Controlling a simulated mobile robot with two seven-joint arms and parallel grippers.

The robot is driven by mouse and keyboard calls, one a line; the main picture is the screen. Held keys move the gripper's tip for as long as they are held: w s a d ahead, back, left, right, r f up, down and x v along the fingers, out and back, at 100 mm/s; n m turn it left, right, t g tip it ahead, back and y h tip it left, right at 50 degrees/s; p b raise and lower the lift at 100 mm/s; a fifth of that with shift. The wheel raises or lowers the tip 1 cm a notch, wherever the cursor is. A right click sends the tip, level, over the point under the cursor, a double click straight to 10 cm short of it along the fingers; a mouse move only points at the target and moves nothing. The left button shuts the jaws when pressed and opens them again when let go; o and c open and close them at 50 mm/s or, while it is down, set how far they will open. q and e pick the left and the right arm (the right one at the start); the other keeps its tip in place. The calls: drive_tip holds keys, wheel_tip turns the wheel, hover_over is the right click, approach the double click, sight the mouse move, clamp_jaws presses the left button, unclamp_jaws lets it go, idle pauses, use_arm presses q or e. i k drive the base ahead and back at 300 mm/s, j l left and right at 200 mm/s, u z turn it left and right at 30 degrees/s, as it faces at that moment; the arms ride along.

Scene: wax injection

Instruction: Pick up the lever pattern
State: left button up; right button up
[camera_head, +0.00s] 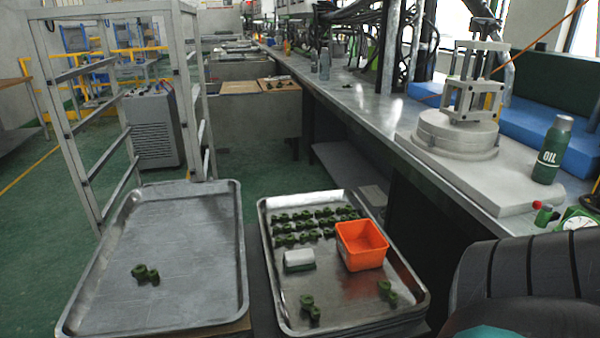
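Several small dark green patterns, which look like the lever patterns, lie on two metal trays. One green pattern (146,274) lies alone on the left tray (190,210). On the right tray (335,318), a cluster of green patterns (312,222) lies in rows at the back. Another single pattern (311,307) lies at the front left of that tray, and one more (387,292) lies at its front right. Neither of my grippers shows in the head view.
An orange bin (362,246) and a pale block (299,260) stand on the right tray. A workbench at the right carries a metal fixture (470,85) and a green OIL bottle (552,150). A grey frame rack (75,125) stands behind the left tray, which is mostly bare.

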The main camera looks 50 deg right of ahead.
sight(385, 286)
drive_tip(key=z, duration=2.25)
